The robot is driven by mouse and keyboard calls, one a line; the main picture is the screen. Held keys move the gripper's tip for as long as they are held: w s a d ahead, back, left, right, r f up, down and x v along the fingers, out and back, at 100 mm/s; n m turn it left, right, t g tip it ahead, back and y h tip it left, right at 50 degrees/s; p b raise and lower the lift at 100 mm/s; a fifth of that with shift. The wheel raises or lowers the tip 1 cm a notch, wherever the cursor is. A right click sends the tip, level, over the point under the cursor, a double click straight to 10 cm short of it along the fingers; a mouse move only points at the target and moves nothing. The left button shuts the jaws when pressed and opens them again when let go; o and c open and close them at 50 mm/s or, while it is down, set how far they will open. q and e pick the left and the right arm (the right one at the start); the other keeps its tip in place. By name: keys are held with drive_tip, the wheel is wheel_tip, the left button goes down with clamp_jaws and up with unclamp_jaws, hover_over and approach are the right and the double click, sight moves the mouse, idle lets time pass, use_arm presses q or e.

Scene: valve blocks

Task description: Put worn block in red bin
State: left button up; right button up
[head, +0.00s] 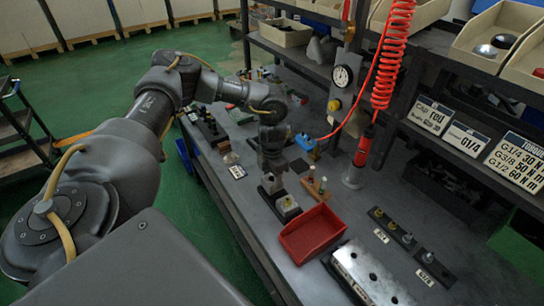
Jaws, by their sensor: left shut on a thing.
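My left gripper (271,172) points down over the bench, left of and behind the red bin. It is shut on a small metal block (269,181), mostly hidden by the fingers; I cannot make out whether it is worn. The red bin (306,240) is an open tray on the bench near its front edge, and I see nothing in it. Just behind the bin, in front of the gripper, a silver block (288,203) sits on a dark base. My right gripper is not in view.
Small wooden blocks with pegs (316,186) stand behind the bin. A silver plate (368,272) and dark strips with fittings (410,243) lie to its right. A red coiled hose (392,50) hangs over the bench, with a red tool (363,147) below it.

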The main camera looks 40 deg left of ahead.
use_arm(q)
drive_tip(key=s+d+r+b, duration=0.3)
drive_tip(key=s+d+r, duration=0.55)
drive_tip(key=s, duration=0.25)
drive_tip(key=w+d+r+m, duration=0.1)
drive_tip(key=d+m, duration=0.3)
drive_tip(key=m, duration=0.7)
drive_tip(key=w+d+r+m, duration=0.1)
drive_tip(key=w+d+m, duration=0.3)
drive_tip(key=m, duration=0.7)
drive_tip(key=shift+d, duration=0.25)
